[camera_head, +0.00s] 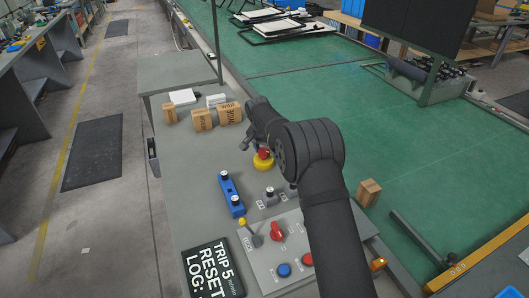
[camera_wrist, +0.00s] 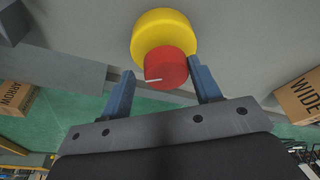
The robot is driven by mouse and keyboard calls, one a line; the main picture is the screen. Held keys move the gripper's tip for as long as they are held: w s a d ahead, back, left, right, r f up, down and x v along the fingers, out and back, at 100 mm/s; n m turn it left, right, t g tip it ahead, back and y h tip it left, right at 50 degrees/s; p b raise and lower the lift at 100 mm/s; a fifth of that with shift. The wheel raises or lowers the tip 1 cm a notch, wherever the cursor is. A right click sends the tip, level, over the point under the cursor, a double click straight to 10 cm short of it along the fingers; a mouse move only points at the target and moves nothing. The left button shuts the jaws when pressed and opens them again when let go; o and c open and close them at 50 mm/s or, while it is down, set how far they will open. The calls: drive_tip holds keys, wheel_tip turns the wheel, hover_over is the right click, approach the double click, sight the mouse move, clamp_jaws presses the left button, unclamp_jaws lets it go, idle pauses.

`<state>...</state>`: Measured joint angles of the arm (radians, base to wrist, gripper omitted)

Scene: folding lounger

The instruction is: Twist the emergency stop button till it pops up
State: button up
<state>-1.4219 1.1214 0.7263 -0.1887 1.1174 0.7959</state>
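The emergency stop button has a red head on a yellow round base. In the head view the red head (camera_head: 264,153) and yellow base (camera_head: 264,164) stand on the grey bench, just below my arm's end. In the wrist view the red head (camera_wrist: 168,67) with a white mark sits in front of the yellow base (camera_wrist: 163,30). My gripper (camera_wrist: 159,78) is open, its two blue-grey fingers on either side of the red head. The right finger is close to the head; a gap shows at the left finger. I cannot tell whether either finger touches it.
A blue bar with knobs (camera_head: 231,194), a grey control panel (camera_head: 258,268) with a red knob and buttons, and a black sign (camera_head: 213,270) lie on the bench. Bare bench lies left of the button.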

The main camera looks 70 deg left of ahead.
sight(264, 151)
drive_tip(key=shift+s, duration=0.15)
drive_tip(key=shift+a+r, duration=0.1)
drive_tip(key=shift+r, duration=0.05)
drive_tip(key=shift+w+a+v, duration=0.15)
drive_tip(key=shift+w+v, duration=0.05)
drive_tip(key=shift+v, duration=0.9)
drive_tip(key=shift+w+a+v, duration=0.15)
drive_tip(key=shift+a+v, duration=0.05)
drive_tip(key=shift+v, duration=0.9)
drive_tip(key=shift+w+a+v, duration=0.15)
drive_tip(key=shift+w+v, duration=0.05)
drive_tip(key=shift+v, duration=0.9)
drive_tip(key=shift+r, duration=0.2)
drive_tip(key=shift+f, duration=0.1)
drive_tip(key=shift+f, duration=3.6)
